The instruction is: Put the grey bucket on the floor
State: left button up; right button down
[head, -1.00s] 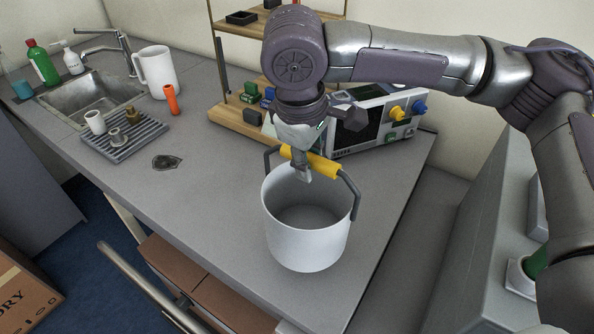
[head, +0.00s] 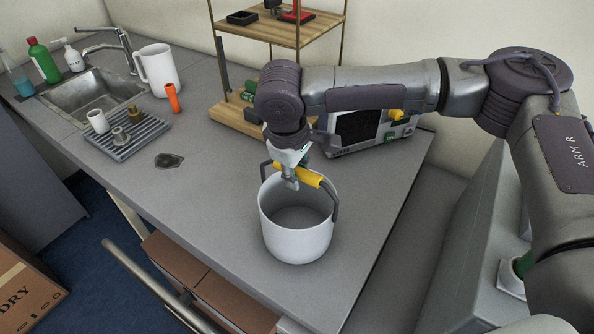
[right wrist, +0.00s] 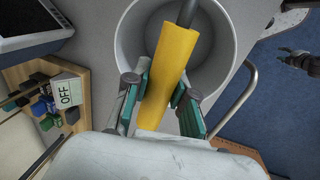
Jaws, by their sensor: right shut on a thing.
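The grey bucket (head: 296,238) looks pale grey and empty, and is upright over the right part of the table. I cannot tell whether its base touches the tabletop. Its handle has a yellow grip (head: 312,176) and dark side arms, and stands raised. My right gripper (head: 291,181) is shut on the yellow grip. The right wrist view shows the fingers (right wrist: 160,100) on both sides of the yellow grip (right wrist: 172,70), with the bucket's rim and inside behind it. The blue floor (head: 95,245) shows at the lower left.
The grey table (head: 215,190) also holds a sink (head: 95,95), a drying rack (head: 125,138), a white jug (head: 158,68), an orange tube (head: 173,97) and a wooden shelf (head: 240,122). A cardboard box (head: 25,290) and a metal rail (head: 145,285) are at the lower left.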

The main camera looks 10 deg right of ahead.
jog(key=c, duration=1)
grip_release()
jog(key=shift+f, duration=0.1)
jog(key=shift+o, duration=0.2)
